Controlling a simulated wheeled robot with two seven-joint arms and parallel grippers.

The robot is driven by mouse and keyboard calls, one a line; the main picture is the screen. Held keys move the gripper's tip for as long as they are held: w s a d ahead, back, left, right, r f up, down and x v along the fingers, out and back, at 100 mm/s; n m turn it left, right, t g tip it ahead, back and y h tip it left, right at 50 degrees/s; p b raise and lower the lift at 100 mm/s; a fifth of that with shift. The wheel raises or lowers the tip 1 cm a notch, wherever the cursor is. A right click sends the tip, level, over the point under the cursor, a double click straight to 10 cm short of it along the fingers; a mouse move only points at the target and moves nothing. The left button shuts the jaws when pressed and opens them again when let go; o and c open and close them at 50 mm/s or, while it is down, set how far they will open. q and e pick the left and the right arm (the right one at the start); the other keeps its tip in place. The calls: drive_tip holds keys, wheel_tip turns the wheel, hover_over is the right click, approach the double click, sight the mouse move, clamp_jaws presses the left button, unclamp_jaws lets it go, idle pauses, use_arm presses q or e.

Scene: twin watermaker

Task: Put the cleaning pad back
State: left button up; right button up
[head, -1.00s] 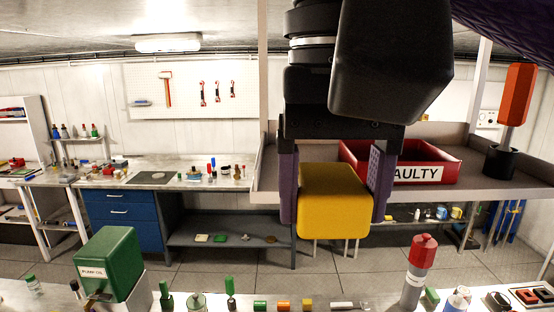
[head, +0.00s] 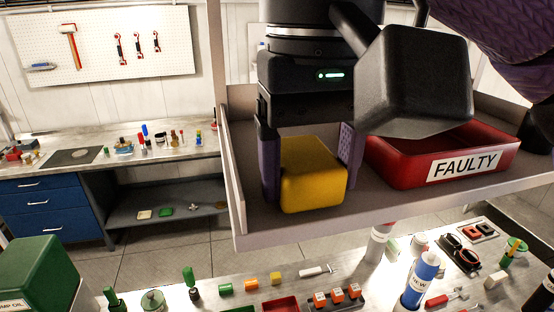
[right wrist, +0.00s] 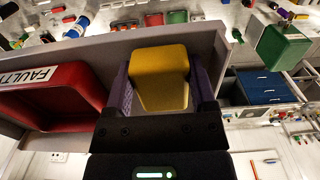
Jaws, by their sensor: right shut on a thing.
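The cleaning pad is a yellow block with rounded edges (head: 313,176). It is between the two purple fingers of my right gripper (head: 310,168), which is shut on it. The pad is over the left part of a raised grey shelf (head: 239,190), left of the red bin. Whether its underside touches the shelf I cannot tell. In the right wrist view the pad (right wrist: 160,78) sits between the fingers (right wrist: 161,92), with the shelf around it. My left gripper is in neither view.
A red bin labelled FAULTY (head: 400,172) stands on the shelf just right of the pad. The shelf has a raised rim. Below is a bench (head: 225,304) with several small items, a blue bottle (head: 421,278) and a green box (head: 40,272).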

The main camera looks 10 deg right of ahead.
sight(326, 159)
drive_tip(key=shift+d, duration=0.25)
drive_tip(key=shift+w+d+f, duration=0.1)
drive_tip(key=shift+w+d, duration=0.1)
drive_tip(key=shift+d, duration=0.5)
drive_tip(key=o, duration=1)
drive_tip(key=shift+a, duration=0.15)
drive_tip(key=shift+c, duration=0.2)
drive_tip(key=o, duration=0.3)
drive_tip(key=shift+a, duration=0.35)
drive_tip(key=shift+d, duration=0.25)
wheel_tip(326, 159, up, 8)
drive_tip(key=shift+a+f, duration=0.1)
drive_tip(key=shift+f, duration=0.05)
